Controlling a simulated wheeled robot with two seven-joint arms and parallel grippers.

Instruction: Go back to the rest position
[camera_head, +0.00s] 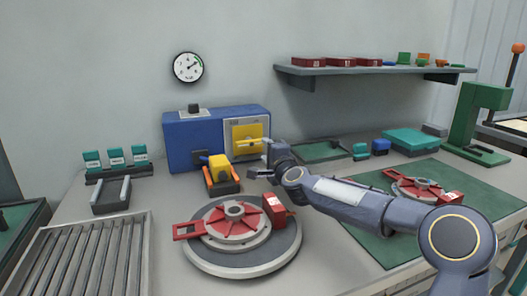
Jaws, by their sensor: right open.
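My right arm comes in from the lower right and reaches over the bench to the middle. My right gripper (263,158) is open and points left, in front of the right end of the blue box machine (188,143) with its yellow panel. I see nothing between its fingers. It is behind and above a round grey turntable (242,262) that bears a red disc part (237,229) with a red handle frame. My left gripper is not in view.
A yellow-and-orange fixture (219,172) stands left of the gripper. A roller conveyor (80,262) is at lower left. A green mat (470,200) with another red part (417,188) lies right, beyond my forearm. A wall shelf (370,71) hangs above; open air lies beneath it.

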